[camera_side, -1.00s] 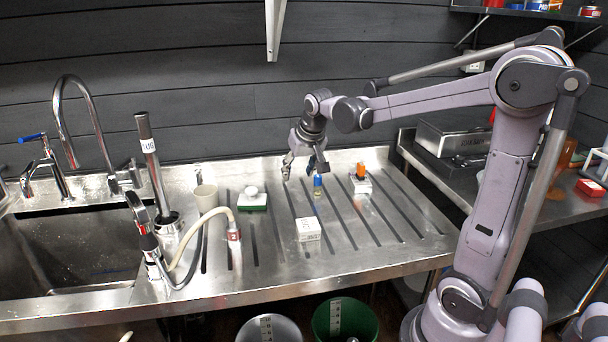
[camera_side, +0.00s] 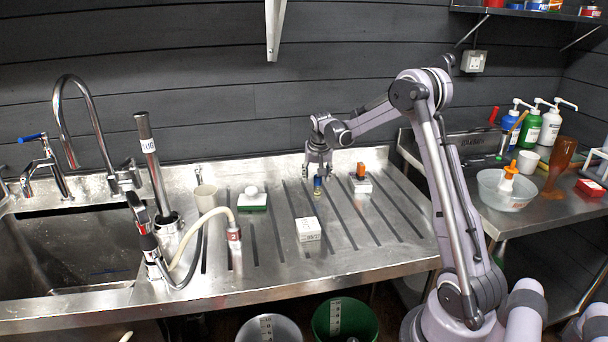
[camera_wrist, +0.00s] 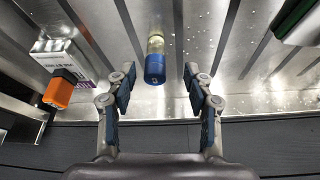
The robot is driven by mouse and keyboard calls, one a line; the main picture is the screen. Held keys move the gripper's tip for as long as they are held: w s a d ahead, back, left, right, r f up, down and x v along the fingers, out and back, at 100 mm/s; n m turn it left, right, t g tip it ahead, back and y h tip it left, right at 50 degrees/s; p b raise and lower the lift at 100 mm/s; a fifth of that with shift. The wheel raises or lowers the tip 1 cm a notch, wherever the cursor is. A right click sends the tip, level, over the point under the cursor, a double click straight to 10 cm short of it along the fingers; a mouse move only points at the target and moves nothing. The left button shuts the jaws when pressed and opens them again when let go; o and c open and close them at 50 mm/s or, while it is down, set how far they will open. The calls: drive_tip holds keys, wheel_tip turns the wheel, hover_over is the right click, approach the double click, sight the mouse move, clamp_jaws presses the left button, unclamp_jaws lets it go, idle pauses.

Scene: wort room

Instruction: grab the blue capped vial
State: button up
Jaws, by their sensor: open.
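The blue capped vial (camera_side: 318,186) stands on the ribbed steel drainboard (camera_side: 285,262), below my gripper (camera_side: 318,173) in the side view. In the wrist view, the vial (camera_wrist: 155,58) shows its blue cap toward me and a pale, clear body behind. My gripper (camera_wrist: 160,88) is open, with one finger to each side of the vial's line. The cap lies near the level of the fingertips, roughly midway between them in the picture. I see no finger touching the vial.
A white box with an orange-capped item (camera_side: 361,176) stands just right of the vial. A green-and-white block (camera_side: 252,202) is to the left, and a white labelled box (camera_side: 308,229) is in front. The sink (camera_side: 70,255) is far left; the wall is behind.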

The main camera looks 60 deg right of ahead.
sight(318, 181)
drive_tip(key=shift+s+x, duration=0.1)
drive_tip(key=shift+x, duration=1.35)
drive_tip(key=shift+s+x, duration=0.15)
drive_tip(key=shift+x, duration=1.25)
drive_tip(key=shift+d, duration=0.15)
clamp_jaws()
